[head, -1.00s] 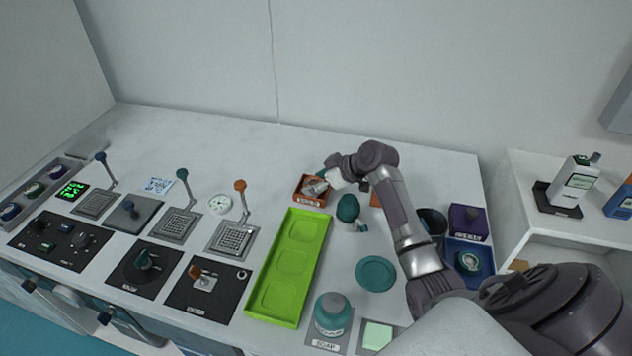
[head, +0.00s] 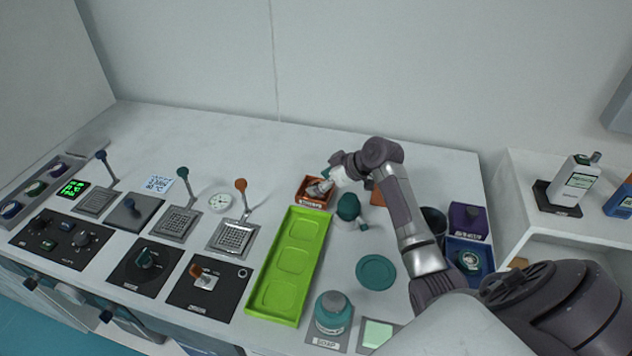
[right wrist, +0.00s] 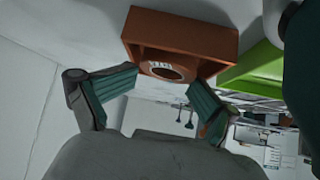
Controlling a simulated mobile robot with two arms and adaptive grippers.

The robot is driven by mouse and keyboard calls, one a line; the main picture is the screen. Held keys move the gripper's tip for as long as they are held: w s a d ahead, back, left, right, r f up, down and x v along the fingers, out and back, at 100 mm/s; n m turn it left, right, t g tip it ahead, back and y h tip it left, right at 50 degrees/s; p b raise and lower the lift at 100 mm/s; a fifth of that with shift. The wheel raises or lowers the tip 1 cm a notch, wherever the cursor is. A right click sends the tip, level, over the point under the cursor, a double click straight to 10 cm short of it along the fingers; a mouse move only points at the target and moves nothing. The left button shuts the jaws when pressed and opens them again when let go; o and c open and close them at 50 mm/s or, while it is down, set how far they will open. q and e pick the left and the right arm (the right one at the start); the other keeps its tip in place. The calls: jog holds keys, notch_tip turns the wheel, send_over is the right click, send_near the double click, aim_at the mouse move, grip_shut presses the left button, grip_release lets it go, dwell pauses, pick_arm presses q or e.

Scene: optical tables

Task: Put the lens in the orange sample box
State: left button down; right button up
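The orange sample box (head: 305,199) stands near the back of the counter, left of my right forearm. It also shows in the right wrist view (right wrist: 205,38), with its open side facing the gripper. A round ring-shaped piece with a dark centre, apparently the lens (right wrist: 165,71), shows at the box's opening. My right gripper (head: 323,186) is at the box in the head view. In the right wrist view the gripper (right wrist: 166,84) has its two teal-padded fingers apart, one on each side of the ring, with visible gaps. My left gripper is not in view.
A green tray (head: 269,265) lies in front of the orange box. A teal-topped object (head: 348,206) stands close to the gripper's right. A teal disc (head: 376,272), a blue bin (head: 484,250) and a purple box (head: 467,218) are further right. Lever stations fill the left.

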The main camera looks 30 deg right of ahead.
jog(key=v, duration=1.1)
jog(key=shift+r+b, duration=0.15)
jog(key=shift+b, duration=0.3)
jog(key=shift+d, duration=0.1)
